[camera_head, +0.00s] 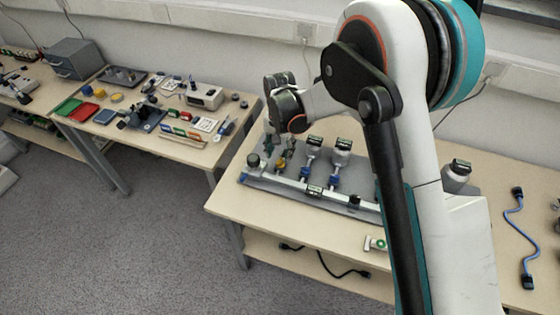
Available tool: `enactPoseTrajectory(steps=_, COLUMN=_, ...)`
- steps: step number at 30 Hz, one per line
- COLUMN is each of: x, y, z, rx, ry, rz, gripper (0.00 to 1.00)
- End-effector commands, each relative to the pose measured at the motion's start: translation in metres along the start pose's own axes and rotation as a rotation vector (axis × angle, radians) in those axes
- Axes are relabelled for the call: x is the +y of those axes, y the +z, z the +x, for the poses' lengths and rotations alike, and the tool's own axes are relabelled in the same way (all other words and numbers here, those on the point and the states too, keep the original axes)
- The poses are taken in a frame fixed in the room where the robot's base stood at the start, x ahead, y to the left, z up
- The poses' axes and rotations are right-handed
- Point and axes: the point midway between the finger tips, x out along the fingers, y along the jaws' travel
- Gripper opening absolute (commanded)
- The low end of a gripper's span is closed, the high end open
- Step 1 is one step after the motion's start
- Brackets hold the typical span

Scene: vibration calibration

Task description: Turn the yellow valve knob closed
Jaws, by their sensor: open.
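The yellow valve knob (281,163) is small and sits near the left end of the grey valve board (268,183) on the right-hand bench. Its exact angle is too small to tell. My gripper (280,146) points down just above and beside the yellow knob, with its fingers apart and nothing seen between them. I cannot tell whether a finger touches the knob. My wrist hides part of the board's back left. Blue valve knobs (305,174) sit further right on the same white pipe.
Gauges (342,144) stand up behind the pipe. A dark round fitting (253,161) is at the board's left end.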

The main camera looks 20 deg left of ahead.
Motion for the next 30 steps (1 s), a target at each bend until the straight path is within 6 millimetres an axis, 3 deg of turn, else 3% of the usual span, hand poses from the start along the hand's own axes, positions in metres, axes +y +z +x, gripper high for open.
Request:
enactPoseTrajectory(steps=3, x=0.000, y=0.000, z=0.022, rx=0.000, ry=0.000, rz=0.000, gripper=0.44)
enactPoseTrajectory(steps=9, x=0.000, y=0.000, z=0.040, rx=0.000, ry=0.000, rz=0.000, gripper=0.44)
enactPoseTrajectory(steps=20, x=0.000, y=0.000, z=0.043, rx=0.000, ry=0.000, rz=0.000, gripper=0.44)
enactPoseTrajectory(steps=26, x=0.000, y=0.000, z=0.043, rx=0.000, ry=0.000, rz=0.000, gripper=0.01)
enactPoseTrajectory(steps=30, x=0.000, y=0.000, z=0.043, rx=0.000, ry=0.000, rz=0.000, gripper=0.01)
